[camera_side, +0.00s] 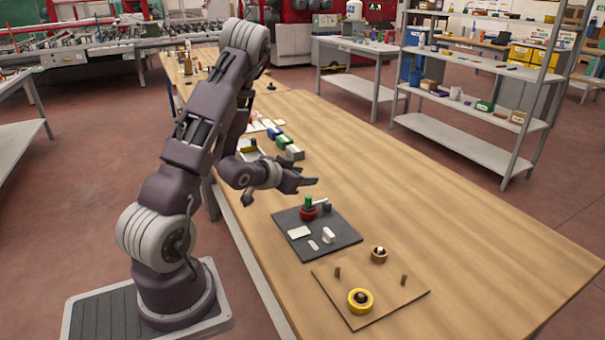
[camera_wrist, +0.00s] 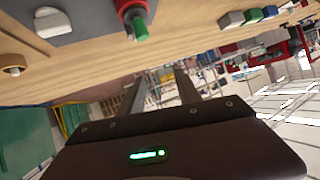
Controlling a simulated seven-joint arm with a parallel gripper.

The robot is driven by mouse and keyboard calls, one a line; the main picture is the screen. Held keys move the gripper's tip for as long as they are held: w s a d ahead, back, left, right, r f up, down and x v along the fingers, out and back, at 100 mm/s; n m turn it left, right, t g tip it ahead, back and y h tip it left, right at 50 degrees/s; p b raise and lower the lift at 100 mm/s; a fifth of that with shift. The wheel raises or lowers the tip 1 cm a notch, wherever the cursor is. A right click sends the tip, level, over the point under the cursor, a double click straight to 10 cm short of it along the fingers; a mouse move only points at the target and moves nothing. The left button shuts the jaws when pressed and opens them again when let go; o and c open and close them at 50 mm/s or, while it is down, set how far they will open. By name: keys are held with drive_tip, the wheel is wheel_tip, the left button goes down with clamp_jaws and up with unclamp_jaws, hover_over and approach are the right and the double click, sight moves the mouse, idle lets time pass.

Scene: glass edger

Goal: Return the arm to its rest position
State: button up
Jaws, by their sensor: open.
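My gripper (camera_side: 308,183) is held level above the wooden table in the side view, a little behind and above the dark grey mat (camera_side: 343,240). It is open, with nothing between its fingers. In the wrist view its two fingers (camera_wrist: 157,95) stand apart, and the table appears upside down along the top. My arm rises from its base at the left and bends over to the gripper.
The mat holds a red and green piece (camera_side: 308,208) and several white and dark pieces. Small blocks (camera_side: 283,141) lie behind the gripper. The table's right side is clear.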

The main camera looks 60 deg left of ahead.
drive_tip(key=shift+r, duration=0.6)
drive_tip(key=d+r+g+h, duration=0.1)
drive_tip(key=d+r+g, duration=0.1)
drive_tip(key=d+r, duration=0.9)
drive_tip(key=s+d+r+m+g+h, duration=0.1)
drive_tip(key=s+d+r+g+h, duration=0.1)
drive_tip(key=s+d, duration=0.7)
drive_tip(key=s+d+r+m+g+h, duration=0.2)
drive_tip(key=s+d, duration=0.7)
drive_tip(key=s, duration=0.2)
drive_tip(key=shift+s+r, duration=0.15)
drive_tip(key=shift+s, duration=0.2)
drive_tip(key=shift+a, duration=0.1)
drive_tip(key=shift+c, duration=0.4)
